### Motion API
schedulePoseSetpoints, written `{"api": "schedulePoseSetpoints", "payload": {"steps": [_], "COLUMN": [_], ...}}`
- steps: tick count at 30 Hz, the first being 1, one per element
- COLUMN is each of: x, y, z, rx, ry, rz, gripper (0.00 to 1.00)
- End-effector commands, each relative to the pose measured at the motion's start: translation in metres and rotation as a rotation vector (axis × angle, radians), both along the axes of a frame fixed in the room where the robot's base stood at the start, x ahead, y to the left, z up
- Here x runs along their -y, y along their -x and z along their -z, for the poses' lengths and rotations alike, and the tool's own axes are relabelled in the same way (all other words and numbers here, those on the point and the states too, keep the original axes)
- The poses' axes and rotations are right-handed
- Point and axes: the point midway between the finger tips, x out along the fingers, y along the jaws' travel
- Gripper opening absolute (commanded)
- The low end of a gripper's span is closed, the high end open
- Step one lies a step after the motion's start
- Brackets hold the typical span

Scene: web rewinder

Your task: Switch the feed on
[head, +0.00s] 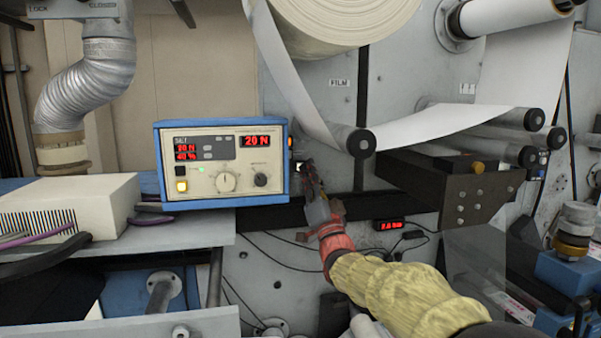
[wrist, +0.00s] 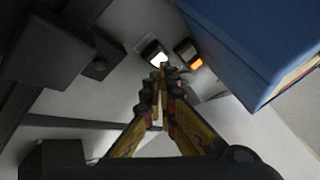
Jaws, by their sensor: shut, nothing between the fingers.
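Two small lit fittings sit on the grey machine panel just right of the blue control box (head: 223,160). One glows orange (wrist: 194,60) and the other white (wrist: 154,54). In the head view the orange one (head: 290,142) is beside the box's right side. I cannot read a label on either. My gripper (head: 305,168) is shut and empty, reaching up to the panel right of the box. In the wrist view its fingertips (wrist: 162,70) are together just below the white fitting. I cannot tell whether they touch it.
The blue box's side (wrist: 245,45) is close on the right in the wrist view. A dark bracket (head: 450,185) and rollers (head: 360,142) with white web stand to the right. A small red display (head: 388,225) and loose cables hang below.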

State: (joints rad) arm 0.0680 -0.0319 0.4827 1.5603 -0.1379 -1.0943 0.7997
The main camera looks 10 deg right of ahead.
Motion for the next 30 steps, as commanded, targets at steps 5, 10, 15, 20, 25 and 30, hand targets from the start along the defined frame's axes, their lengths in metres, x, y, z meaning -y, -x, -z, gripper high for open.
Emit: {"api": "schedulePoseSetpoints", "payload": {"steps": [5,10,15,20,25,30], "x": [0.0,0.0,0.0,0.0,0.0,0.0], "y": [0.001,0.003,0.015,0.03,0.045,0.058], "z": [0.0,-0.001,0.0,0.001,0.001,0.001], "rx": [0.0,0.001,0.003,0.003,0.003,0.001], "ry": [0.0,0.0,0.001,0.001,0.0,0.0], "rz": [0.0,0.0,0.0,0.0,0.0,0.0], "gripper": [0.0,0.0,0.0,0.0,0.0,0.0]}}
